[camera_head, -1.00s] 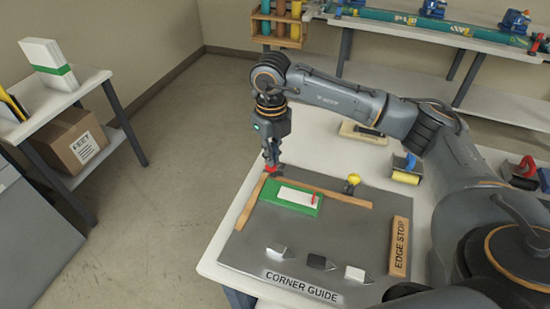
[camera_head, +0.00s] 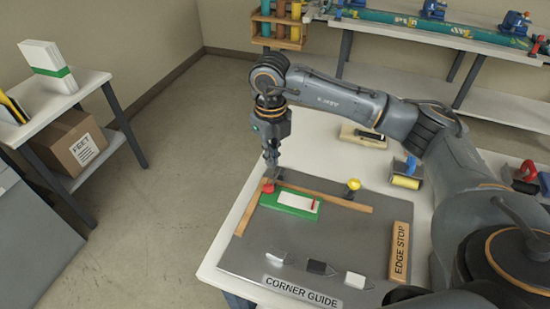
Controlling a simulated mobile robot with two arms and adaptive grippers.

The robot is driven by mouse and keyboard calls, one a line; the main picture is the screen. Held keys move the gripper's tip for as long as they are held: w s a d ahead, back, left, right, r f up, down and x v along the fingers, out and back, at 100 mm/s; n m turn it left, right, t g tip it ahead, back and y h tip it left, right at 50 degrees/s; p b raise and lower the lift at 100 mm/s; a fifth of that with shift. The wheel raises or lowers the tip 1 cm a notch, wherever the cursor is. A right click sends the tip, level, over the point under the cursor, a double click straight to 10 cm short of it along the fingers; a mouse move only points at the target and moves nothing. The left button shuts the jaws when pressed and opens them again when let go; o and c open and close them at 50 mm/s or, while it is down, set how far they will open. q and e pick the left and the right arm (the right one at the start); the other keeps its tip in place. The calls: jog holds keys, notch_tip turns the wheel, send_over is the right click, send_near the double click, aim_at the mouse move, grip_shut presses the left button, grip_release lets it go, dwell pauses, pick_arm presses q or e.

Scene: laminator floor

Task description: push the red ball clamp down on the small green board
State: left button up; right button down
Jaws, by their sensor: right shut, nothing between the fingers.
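The small green board (camera_head: 284,208) lies in the far left corner of the grey plate, with a white sheet (camera_head: 298,202) on it and a short red mark near its right end. The red ball clamp (camera_head: 268,186) is low at the board's far left corner. My right gripper (camera_head: 273,175) is shut and empty, pointing down just above and beside the red ball. I cannot tell whether the fingertips touch the clamp or whether it presses on the board. My left gripper is not in view.
Wooden strips (camera_head: 235,215) border the plate's left and far sides. A yellow ball clamp (camera_head: 353,185) stands at the far strip. The "EDGE STOP" strip (camera_head: 401,250) is at right.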

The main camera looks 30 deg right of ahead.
notch_tip(320, 180, up, 6)
jog(key=p, duration=0.3)
jog(key=shift+s, duration=0.1)
jog(key=shift+a+f, duration=0.1)
jog(key=shift+f, duration=0.05)
dwell(0.5)
